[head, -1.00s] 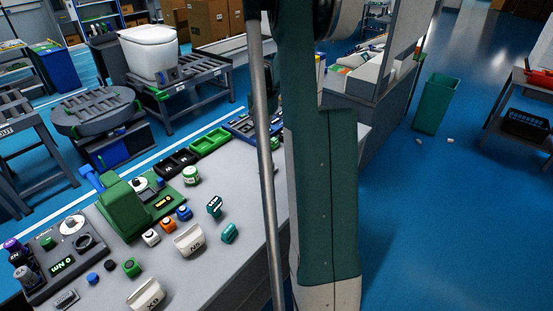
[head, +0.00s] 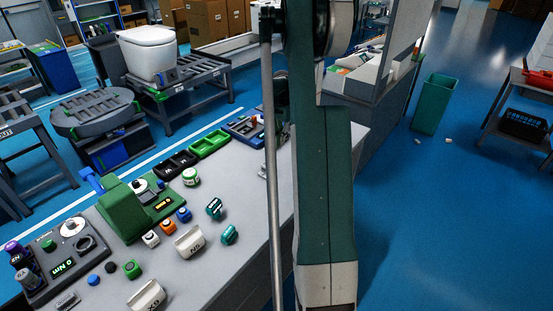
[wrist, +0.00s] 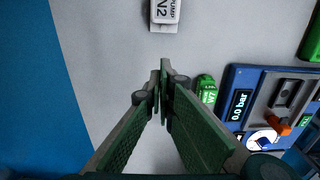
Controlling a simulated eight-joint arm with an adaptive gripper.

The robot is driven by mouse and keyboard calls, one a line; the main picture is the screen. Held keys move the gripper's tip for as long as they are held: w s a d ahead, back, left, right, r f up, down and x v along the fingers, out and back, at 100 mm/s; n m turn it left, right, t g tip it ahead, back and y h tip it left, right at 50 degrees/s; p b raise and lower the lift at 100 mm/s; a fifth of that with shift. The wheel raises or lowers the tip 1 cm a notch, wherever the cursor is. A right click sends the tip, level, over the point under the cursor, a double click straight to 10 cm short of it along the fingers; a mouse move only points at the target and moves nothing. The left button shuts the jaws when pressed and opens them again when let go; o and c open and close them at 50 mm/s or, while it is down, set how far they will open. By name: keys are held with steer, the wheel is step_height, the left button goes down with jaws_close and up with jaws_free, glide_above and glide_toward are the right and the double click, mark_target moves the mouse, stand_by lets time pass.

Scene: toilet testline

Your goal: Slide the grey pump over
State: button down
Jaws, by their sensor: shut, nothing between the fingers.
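In the wrist view, a light grey block labelled "PUMP N2" (wrist: 165,12) lies on the grey table top at the top edge of the picture, partly cut off. My gripper (wrist: 161,88) points toward it with its green fingers shut and empty, and a strip of bare table shows between the fingertips and the pump. In the head view, my arm and a metal pole cover this part of the table, so I cannot make out the pump or the fingertips there.
A blue panel reading "0.0 bar" (wrist: 241,105) with an orange lever and a small green labelled piece (wrist: 206,88) sit right of the fingers. The table edge and blue floor lie left. Several blocks and a green device (head: 125,208) stand farther along the bench.

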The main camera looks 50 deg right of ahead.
steer(key=shift+f, duration=0.1)
step_height(320, 180, down, 9)
steer(key=shift+f+b, duration=0.15)
steer(key=shift+b, duration=0.35)
steer(key=shift+a+f, duration=0.2)
steer(key=shift+f, duration=0.1)
steer(key=shift+a+r, duration=0.1)
steer(key=shift+a, duration=1.7)
steer(key=shift+a, duration=0.1)
steer(key=a+b, duration=0.3)
steer(key=a, duration=1.7)
steer(key=shift+a, duration=0.15)
